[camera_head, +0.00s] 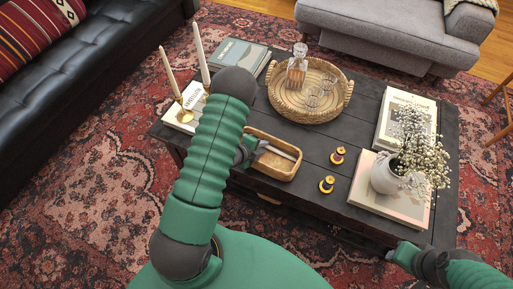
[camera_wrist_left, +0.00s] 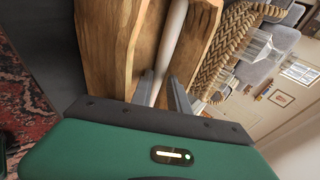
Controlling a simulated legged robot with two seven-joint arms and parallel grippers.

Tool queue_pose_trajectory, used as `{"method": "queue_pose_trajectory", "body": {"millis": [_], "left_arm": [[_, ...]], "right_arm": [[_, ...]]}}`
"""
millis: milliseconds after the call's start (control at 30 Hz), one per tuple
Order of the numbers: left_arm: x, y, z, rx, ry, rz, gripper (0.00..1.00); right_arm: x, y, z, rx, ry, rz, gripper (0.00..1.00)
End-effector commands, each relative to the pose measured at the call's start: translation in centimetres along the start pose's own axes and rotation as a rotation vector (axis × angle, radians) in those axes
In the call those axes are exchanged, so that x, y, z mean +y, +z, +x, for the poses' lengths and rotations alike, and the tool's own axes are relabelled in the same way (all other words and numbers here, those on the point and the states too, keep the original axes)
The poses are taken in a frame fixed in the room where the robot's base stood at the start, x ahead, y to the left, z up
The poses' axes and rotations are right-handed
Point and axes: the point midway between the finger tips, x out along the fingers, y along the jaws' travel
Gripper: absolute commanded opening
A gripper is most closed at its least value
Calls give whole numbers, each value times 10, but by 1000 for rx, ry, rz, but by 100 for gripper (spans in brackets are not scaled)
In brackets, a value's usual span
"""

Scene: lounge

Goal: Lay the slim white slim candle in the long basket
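The slim white candle (camera_wrist_left: 171,40) lies along the inside of the long wooden basket (camera_wrist_left: 105,45) in the left wrist view. In the head view the candle (camera_head: 281,152) also shows within the basket (camera_head: 272,173). My left gripper (camera_wrist_left: 161,84) is at the near end of the candle, with a finger on each side, apparently closed on it. In the head view my left arm hides part of this gripper (camera_head: 258,148). My right gripper (camera_head: 392,255) is low at the right, by the table's front edge; its fingers are too small to read.
Two white candles in brass holders (camera_head: 178,98) stand left of my arm. A round woven tray (camera_head: 280,105) with a decanter (camera_head: 297,65) is behind the basket. Two small black-and-yellow objects (camera_head: 327,184), a white flower vase (camera_head: 385,177) and books (camera_head: 405,115) lie to the right.

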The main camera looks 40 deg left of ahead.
Motion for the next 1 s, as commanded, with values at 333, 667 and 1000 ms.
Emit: {"method": "queue_pose_trajectory", "body": {"millis": [333, 667, 1000], "left_arm": [[0, -1, -91, -5, 9, -5, 42], [-3, -2, -162, -4, 1, 0, 42], [0, -2, -165, -2, -2, 2, 42]], "right_arm": [[0, -7, -29, 0, 0, 0, 36], [0, -13, -54, 0, 0, 0, 36], [0, -13, -54, 0, 0, 0, 36]]}}
